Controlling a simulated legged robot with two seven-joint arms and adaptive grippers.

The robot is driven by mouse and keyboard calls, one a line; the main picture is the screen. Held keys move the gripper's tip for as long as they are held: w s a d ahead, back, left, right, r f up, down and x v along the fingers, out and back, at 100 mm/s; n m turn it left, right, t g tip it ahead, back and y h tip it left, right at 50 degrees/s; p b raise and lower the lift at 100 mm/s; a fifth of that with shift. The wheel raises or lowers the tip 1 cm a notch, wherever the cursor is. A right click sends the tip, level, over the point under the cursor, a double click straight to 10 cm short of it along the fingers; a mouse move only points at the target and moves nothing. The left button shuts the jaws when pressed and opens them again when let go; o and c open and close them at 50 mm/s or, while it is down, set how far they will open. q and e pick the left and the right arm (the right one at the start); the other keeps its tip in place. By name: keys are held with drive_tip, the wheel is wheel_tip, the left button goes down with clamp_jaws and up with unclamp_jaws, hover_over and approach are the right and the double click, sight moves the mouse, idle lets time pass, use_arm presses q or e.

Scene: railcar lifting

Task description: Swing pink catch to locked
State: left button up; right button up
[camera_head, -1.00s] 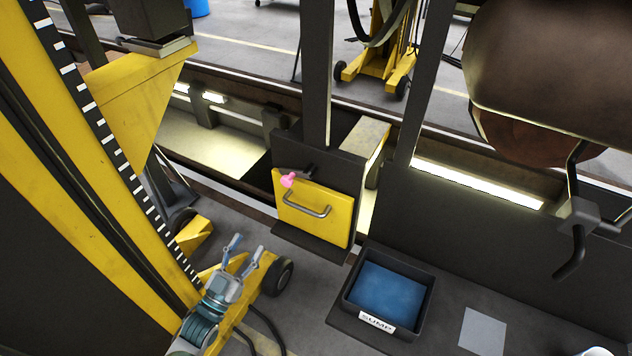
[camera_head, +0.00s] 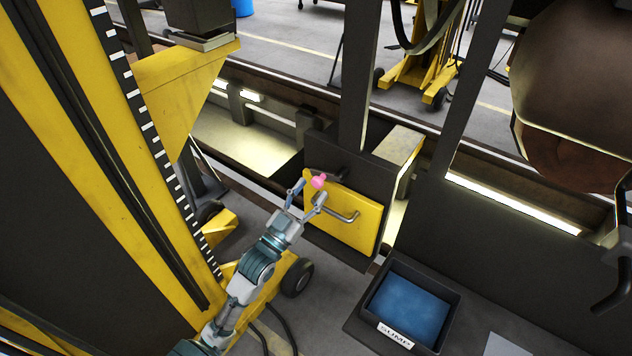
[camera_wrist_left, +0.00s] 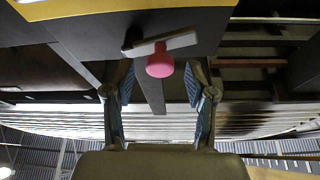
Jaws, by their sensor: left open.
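The pink catch (camera_head: 319,181) is a small pink knob at the upper left of a yellow panel (camera_head: 352,238) with a grey bar handle (camera_head: 342,216). The panel sits on a dark box. In the left wrist view the pink knob (camera_wrist_left: 160,65) hangs from a grey lever (camera_wrist_left: 166,45), which runs sideways and slightly tilted. My left gripper (camera_head: 308,194) is open, with its fingers just in front of and below the knob. In the wrist view the knob lies between and beyond the fingertips (camera_wrist_left: 159,85), with no visible contact. My right gripper is not in view.
A yellow lifting column (camera_head: 135,130) stands at the left, close to my left arm. A dark post (camera_head: 355,75) rises behind the panel. A sump tray (camera_head: 410,305) with blue contents lies at the lower right. A large brown rounded body (camera_head: 575,85) hangs at the upper right.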

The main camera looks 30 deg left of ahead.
sight(322, 179)
use_arm(q)
drive_tip(key=shift+x, duration=1.45)
clamp_jaws()
